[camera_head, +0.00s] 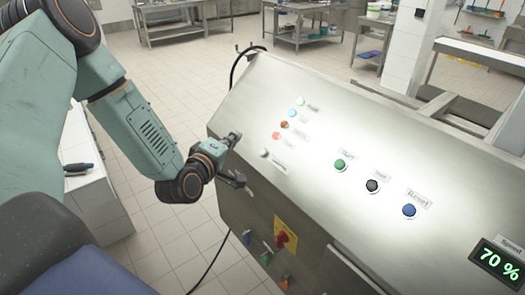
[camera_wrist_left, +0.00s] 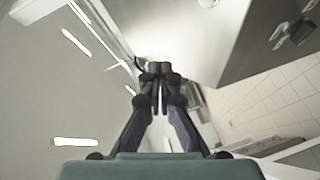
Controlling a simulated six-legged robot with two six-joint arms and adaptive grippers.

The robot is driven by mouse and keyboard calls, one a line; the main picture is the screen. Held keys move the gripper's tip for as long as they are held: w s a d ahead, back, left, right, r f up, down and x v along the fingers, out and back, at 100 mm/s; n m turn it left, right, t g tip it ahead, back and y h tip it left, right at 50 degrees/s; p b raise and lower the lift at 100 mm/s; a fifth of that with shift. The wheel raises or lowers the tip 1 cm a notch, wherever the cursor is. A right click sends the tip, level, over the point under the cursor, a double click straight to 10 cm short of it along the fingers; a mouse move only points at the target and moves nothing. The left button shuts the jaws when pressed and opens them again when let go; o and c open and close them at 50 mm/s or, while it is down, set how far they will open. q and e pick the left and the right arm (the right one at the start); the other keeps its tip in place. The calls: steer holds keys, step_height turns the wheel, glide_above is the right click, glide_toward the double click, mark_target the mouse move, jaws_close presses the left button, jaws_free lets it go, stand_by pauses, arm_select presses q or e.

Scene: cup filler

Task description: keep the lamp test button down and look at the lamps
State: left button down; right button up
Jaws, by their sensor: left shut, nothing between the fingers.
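The sloped steel panel (camera_head: 320,125) carries a column of lamps: a pale green lamp (camera_head: 300,101), a light blue lamp (camera_head: 292,112), a darker orange lamp (camera_head: 284,124) and a pale red lamp (camera_head: 276,135). I cannot tell surely which are lit. Below them is a small whitish button (camera_head: 264,152) with a label too blurred to read; it looks like the lamp test button. My left gripper (camera_head: 234,160) is at the panel's left edge, left of this button and apart from it. In the left wrist view its fingers (camera_wrist_left: 160,72) are together and empty. My right gripper is not in view.
A green Start button (camera_head: 340,163), a black button (camera_head: 373,185) and a blue Reset button (camera_head: 409,210) sit to the right. The speed display (camera_head: 499,262) reads 70 %. A red knob on yellow (camera_head: 285,236) is on the front face below.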

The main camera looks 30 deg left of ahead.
mark_target(263, 152)
arm_select(q)
steer(key=w+f+b, duration=0.2)
steer(key=b, duration=0.1)
steer(key=w+d+f+b, duration=0.1)
steer(key=w+f+b, duration=0.1)
steer(key=b, duration=0.1)
steer(key=w+d+f+b, duration=0.1)
steer(key=w+f+b, duration=0.1)
steer(key=f+b, duration=0.1)
steer(key=shift+w+b, duration=0.3)
steer(key=shift+w, duration=0.05)
stand_by(1.2)
steer(key=shift+s, duration=0.1)
